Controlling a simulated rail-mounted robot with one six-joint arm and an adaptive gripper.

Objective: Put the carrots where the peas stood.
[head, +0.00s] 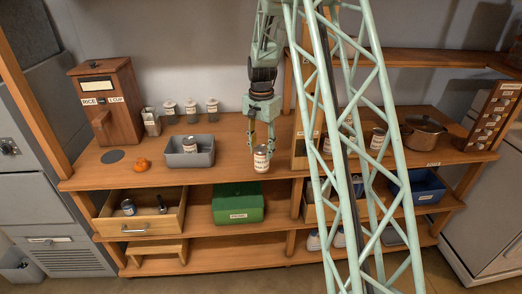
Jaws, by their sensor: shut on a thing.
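My gripper (261,144) points down over the front of the middle of the counter and is shut on a labelled can (261,160). The can is upright close to the counter's front edge; I cannot tell whether its base touches the wood. Its label is too small to read surely. Another labelled can (190,146) stands in the grey bin (190,160) to the left. More cans (378,138) stand to the right, one of them (327,143) partly behind my lattice arm. I cannot tell which cans are carrots or peas.
A wooden rice dispenser (107,105), several small jars (191,112) and an orange object (142,164) are on the left. A pot (424,135) stands at the right. Below are an open drawer (140,212), a green box (238,203) and a blue bin (422,187).

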